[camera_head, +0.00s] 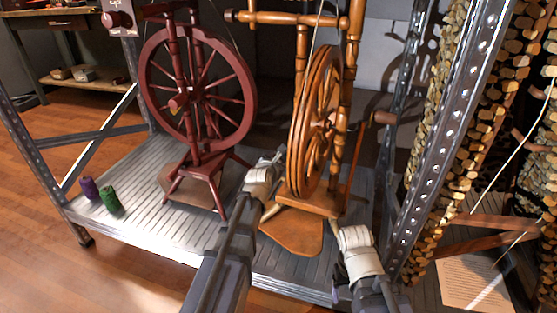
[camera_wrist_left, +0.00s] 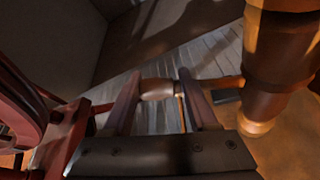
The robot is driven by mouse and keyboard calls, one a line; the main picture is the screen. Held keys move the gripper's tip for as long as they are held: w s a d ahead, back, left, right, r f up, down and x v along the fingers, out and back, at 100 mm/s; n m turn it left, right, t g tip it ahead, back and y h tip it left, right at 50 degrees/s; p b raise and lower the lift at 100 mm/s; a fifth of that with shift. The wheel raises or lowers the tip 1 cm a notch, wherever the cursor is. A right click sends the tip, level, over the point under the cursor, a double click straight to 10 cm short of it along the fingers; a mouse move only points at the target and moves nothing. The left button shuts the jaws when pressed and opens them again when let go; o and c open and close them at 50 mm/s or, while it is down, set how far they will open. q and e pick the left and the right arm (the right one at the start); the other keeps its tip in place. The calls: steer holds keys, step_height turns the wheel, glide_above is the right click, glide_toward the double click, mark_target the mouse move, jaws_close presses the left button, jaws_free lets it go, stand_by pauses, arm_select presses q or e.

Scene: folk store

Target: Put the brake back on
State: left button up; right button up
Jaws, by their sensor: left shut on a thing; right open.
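My left gripper (camera_head: 278,158) reaches in between the dark red spinning wheel (camera_head: 200,90) and the orange-brown spinning wheel (camera_head: 318,125). In the left wrist view its two fingers (camera_wrist_left: 160,92) are shut on a small turned wooden handle (camera_wrist_left: 157,89), which lies crosswise between them. The handle's far end runs toward a thick wooden post (camera_wrist_left: 277,60). In the head view the handle is hidden behind the gripper and wheel. My right gripper (camera_head: 337,291) is low at the front edge of the shelf, right of the orange-brown wheel's base, mostly hidden, open and apart from the wheel.
Both wheels stand on a ribbed metal shelf (camera_head: 135,215). A purple spool (camera_head: 90,190) and a green spool (camera_head: 110,200) stand at its left.

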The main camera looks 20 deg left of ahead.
arm_select(q)
jaws_close()
